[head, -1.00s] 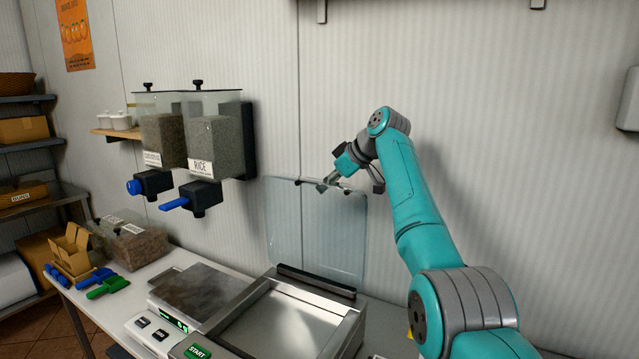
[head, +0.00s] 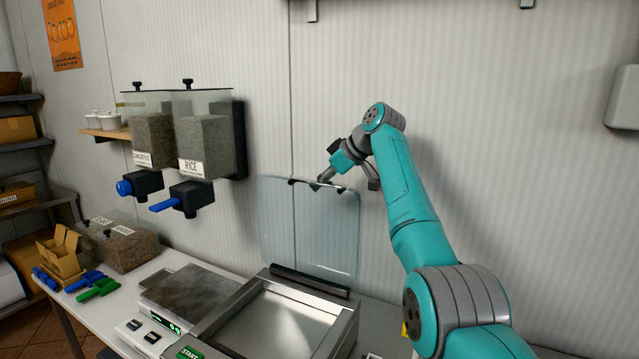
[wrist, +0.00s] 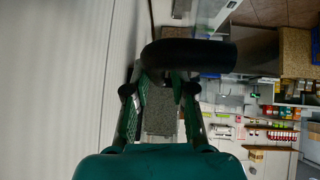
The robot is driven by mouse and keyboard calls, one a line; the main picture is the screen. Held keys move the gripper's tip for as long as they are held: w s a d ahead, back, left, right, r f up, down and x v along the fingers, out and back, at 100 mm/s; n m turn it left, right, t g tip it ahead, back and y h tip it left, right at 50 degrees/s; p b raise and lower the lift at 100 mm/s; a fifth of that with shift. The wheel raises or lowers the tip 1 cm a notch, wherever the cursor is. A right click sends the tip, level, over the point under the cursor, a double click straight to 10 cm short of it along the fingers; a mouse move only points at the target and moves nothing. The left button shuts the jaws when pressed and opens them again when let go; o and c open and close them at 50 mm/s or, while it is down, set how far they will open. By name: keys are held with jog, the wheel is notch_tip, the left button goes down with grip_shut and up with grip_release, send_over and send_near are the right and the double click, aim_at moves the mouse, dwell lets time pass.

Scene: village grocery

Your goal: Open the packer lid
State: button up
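The packer (head: 285,312) stands on the counter in the head view, with its tray uncovered. Its clear lid (head: 308,230) stands upright behind the tray, near the wall. The dark lid handle (head: 330,187) runs along the lid's top edge. My gripper (head: 322,181) is at this top edge, with a fingertip at or very near the handle. In the wrist view a thick dark bar (wrist: 188,55), apparently the handle, crosses in front of my gripper's fingertips (wrist: 166,76) and hides them. The fingers show a gap lower down; whether they grip anything cannot be seen.
A scale (head: 188,292) stands left of the packer. Dispensers for rice (head: 204,140) and another dry good (head: 152,142) hang on the wall to the left. Scoops (head: 97,289) and a small open box (head: 62,252) lie at the counter's left end.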

jog(key=v, duration=1.1)
jog(key=shift+d, duration=0.1)
